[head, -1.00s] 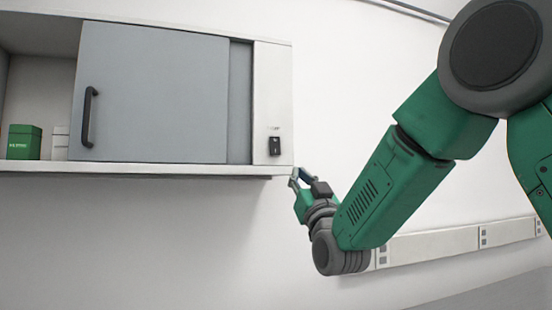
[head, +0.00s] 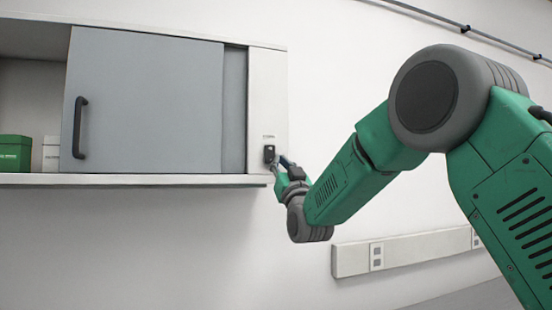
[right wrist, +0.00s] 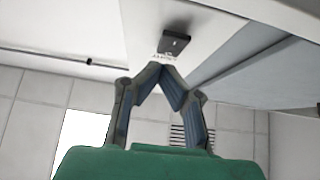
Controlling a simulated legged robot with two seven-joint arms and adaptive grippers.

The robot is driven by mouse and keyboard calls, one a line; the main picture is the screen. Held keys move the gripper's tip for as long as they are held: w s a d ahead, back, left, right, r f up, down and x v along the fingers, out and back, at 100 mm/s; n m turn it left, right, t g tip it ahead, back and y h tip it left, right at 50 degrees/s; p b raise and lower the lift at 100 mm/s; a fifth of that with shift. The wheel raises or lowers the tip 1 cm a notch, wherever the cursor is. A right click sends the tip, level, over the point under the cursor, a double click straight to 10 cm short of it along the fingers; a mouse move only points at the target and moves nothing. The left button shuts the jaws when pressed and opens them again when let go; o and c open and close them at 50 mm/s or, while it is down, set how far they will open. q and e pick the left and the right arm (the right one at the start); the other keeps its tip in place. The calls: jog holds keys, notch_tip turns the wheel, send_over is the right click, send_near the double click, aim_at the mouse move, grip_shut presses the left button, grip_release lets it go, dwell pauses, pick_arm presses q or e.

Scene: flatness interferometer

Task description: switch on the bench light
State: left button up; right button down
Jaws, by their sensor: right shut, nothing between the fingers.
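The bench light switch is a small black rocker switch (head: 269,154) on the pale right end panel of the wall cabinet, under a small printed label. It also shows in the right wrist view (right wrist: 175,42), just beyond my fingertips, with the label between. My right gripper (head: 279,165) is at the lower right of the switch, its fingers close to it. In the right wrist view my right gripper (right wrist: 158,73) has its fingertips together, with nothing between them. I cannot tell whether they touch the switch. My left gripper is out of view.
The cabinet has a grey sliding door (head: 150,105) with a black handle (head: 79,128). A green box (head: 15,153) and a white box (head: 51,154) stand on its open left shelf. A socket trunking (head: 405,250) runs along the wall below right. The wall under the cabinet is clear.

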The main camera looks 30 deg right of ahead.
aim_at(269, 158)
jog(key=shift+w+a+f+p, duration=0.15)
jog(key=shift+w+p, duration=0.2)
jog(key=shift+w, duration=0.75)
jog(key=shift+w+a, duration=0.25)
jog(key=shift+w, duration=0.15)
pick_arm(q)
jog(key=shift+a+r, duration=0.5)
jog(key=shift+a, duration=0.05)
pick_arm(e)
jog(key=shift+s+a, duration=0.1)
jog(key=shift+a, duration=0.05)
